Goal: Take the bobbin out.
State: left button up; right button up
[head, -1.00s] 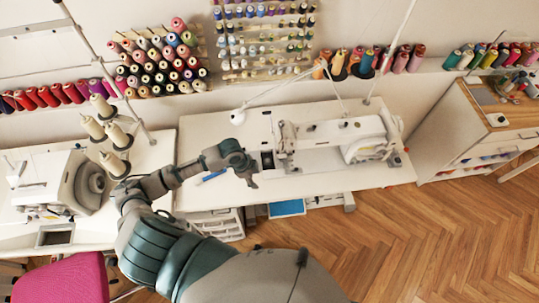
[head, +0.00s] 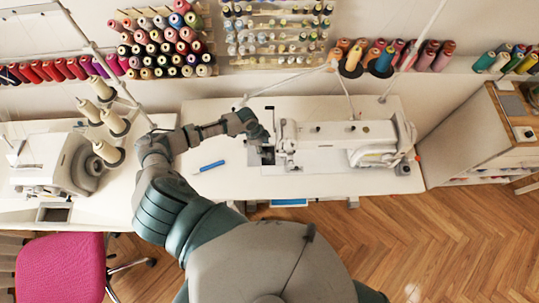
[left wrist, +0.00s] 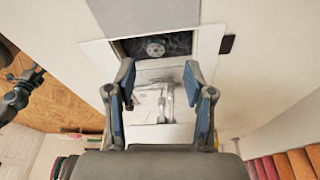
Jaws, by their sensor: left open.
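The white sewing machine (head: 345,132) stands on a white table, with a dark square opening (head: 267,155) at its left end. In the left wrist view a small round metallic bobbin (left wrist: 155,48) shows inside this opening, below the table surface. My left gripper (head: 264,133) is over the table just above the opening. In the left wrist view its two fingers (left wrist: 158,75) are spread apart with nothing between them, and the bobbin lies beyond their tips. A dark jointed part at the left edge of that view may be my right gripper (left wrist: 20,95); its jaws are unclear.
A blue pen-like object (head: 211,166) lies on the table left of the opening. A second machine (head: 62,160) and cream thread cones (head: 102,86) stand at the left. Thread racks line the wall. A pink chair (head: 62,268) is at the lower left.

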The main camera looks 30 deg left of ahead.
aim_at(269, 156)
pick_arm(q)
jog(key=shift+s+d+f, duration=0.2)
jog(key=shift+d+f, duration=0.15)
jog(key=x, duration=0.5)
jog(key=shift+a, duration=0.4)
jog(key=shift+d, duration=0.2)
jog(key=shift+c, duration=0.2)
jog(key=shift+d+r, duration=0.15)
jog(key=shift+d, duration=0.2)
jog(key=c, duration=0.8)
jog(key=shift+o, duration=0.2)
jog(key=shift+a, duration=0.2)
